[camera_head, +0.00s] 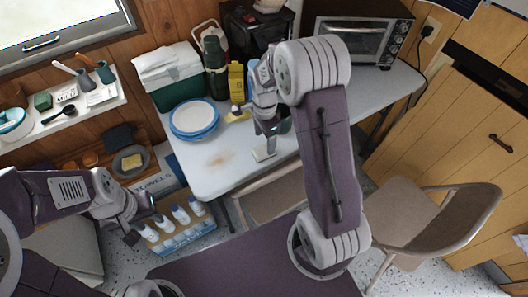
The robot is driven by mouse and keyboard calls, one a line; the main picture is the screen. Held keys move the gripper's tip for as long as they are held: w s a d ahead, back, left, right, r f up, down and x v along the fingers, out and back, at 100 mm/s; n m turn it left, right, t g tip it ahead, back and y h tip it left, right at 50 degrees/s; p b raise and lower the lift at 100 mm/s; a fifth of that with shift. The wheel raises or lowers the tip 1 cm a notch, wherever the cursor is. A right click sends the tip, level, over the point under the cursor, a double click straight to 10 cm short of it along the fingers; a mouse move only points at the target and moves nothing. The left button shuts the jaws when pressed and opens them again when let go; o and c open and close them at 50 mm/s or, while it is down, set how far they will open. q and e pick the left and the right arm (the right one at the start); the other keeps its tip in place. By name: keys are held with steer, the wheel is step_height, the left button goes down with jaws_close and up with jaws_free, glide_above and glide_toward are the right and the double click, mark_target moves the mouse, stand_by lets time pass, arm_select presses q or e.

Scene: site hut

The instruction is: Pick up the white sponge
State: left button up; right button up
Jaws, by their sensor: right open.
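A small whitish block that looks like the white sponge (262,154) lies on the grey table (225,183) near its front edge. My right gripper (270,146) is open and points down just above and beside the block. Whether its fingers touch the block is hard to tell, and they may hide part of it. My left gripper (144,229) is in the lower left, away from the table, with its fingertips apart and nothing visible between them.
Stacked blue-rimmed plates (194,119), a green-and-white cooler (171,77), a dark green flask (215,66), a yellow box (236,79) and a toaster oven (352,42) stand on the table. A brown chair (425,220) is at right. White bottles (180,214) stand low at left.

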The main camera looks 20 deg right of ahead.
mark_target(264, 150)
steer(key=shift+f, duration=0.4)
step_height(264, 150, down, 4)
steer(key=shift+s+a+f+b, duration=0.1)
steer(key=shift+s+b, duration=0.05)
steer(key=shift+b, duration=0.25)
steer(key=shift+f, duration=0.25)
steer(key=c, duration=1.4)
steer(key=shift+r, duration=0.1)
